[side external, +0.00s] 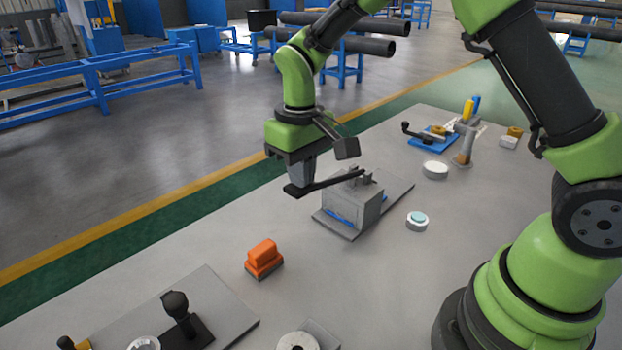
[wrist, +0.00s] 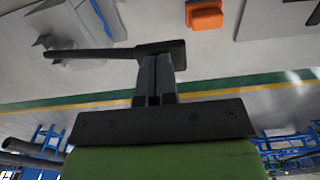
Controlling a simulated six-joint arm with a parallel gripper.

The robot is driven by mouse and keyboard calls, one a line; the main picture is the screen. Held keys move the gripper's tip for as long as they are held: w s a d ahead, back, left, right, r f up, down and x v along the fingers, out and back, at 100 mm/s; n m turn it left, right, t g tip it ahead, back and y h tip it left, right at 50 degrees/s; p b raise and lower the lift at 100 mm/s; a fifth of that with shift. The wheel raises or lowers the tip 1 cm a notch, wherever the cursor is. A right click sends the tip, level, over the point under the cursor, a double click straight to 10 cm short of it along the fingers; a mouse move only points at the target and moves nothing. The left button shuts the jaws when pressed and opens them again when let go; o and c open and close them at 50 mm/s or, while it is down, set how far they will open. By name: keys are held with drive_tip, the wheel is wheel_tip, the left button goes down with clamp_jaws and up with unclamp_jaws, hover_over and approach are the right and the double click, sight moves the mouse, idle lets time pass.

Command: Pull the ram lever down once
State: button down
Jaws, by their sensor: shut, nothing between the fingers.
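The ram lever (side external: 328,183) is a dark bar that runs left from the top of a grey box-shaped press (side external: 352,205) and ends in a flat black pad. It slopes slightly down toward the pad in the side view. My gripper (side external: 299,184) is over the pad end, pointing down, with its fingers closed together and nothing between them. In the wrist view the closed fingertips (wrist: 156,60) meet the lever's pad (wrist: 163,47); they look to be on or just above it. The exact contact cannot be told. The press (wrist: 60,30) shows only partly there.
An orange block (side external: 263,257) stands in front of the press, and a white round part (side external: 418,221) with a teal top is to its right. A plate with a black knob (side external: 178,305) lies at the front left. Bare table lies left of the press.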

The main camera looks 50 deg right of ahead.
wheel_tip(320, 180, down, 6)
drive_tip(key=shift+f, duration=0.25)
idle(1.5)
idle(0.4)
drive_tip(key=shift+r, duration=6.5)
drive_tip(key=shift+r, duration=0.1)
drive_tip(key=s+d+r+m+t+y, duration=0.1)
drive_tip(key=s+r+m+t, duration=0.15)
drive_tip(key=s+r, duration=0.55)
drive_tip(key=s+r+m+t+y, duration=0.1)
drive_tip(key=s+t, duration=0.3)
drive_tip(key=s, duration=0.7)
drive_tip(key=shift+s+d+t, duration=0.2)
drive_tip(key=shift+s+t, duration=0.15)
